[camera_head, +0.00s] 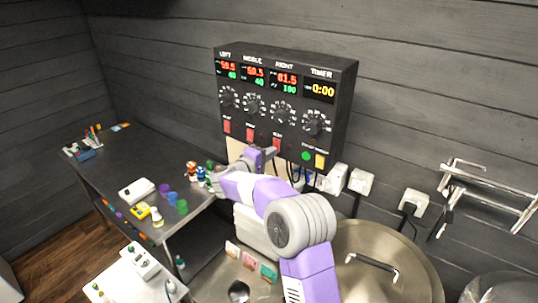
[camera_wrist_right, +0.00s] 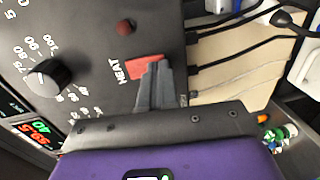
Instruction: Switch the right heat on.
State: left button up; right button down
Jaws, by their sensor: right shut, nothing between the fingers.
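The right heat switch (camera_head: 277,143) is a red rocker on the lower part of the black control panel (camera_head: 341,88). The switch also shows in the right wrist view (camera_wrist_right: 143,67), beside the word HEAT. My right gripper (camera_head: 273,153) is just below the switch. In the wrist view its shut, empty fingers (camera_wrist_right: 155,72) overlap part of the red rocker. I cannot tell whether they touch it or which way it is tipped. The dark red round lamp (camera_wrist_right: 125,27) near it looks unlit. My left gripper is not in view.
The left switch (camera_head: 227,126) and middle switch (camera_head: 250,132) stand beside it, with dials above. Black cables (camera_wrist_right: 235,52) run below the panel. A steel table (camera_head: 110,165) with small objects is left; a lidded metal pot (camera_head: 400,262) is right.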

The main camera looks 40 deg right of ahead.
jog(key=s+a+f+b, duration=0.1)
jog(key=s+a+b, duration=0.1)
jog(key=a, duration=0.4)
jog(key=s+a+f+b, duration=0.1)
jog(key=a+b, duration=0.3)
jog(key=a, duration=0.3)
jog(key=shift+s, duration=0.35)
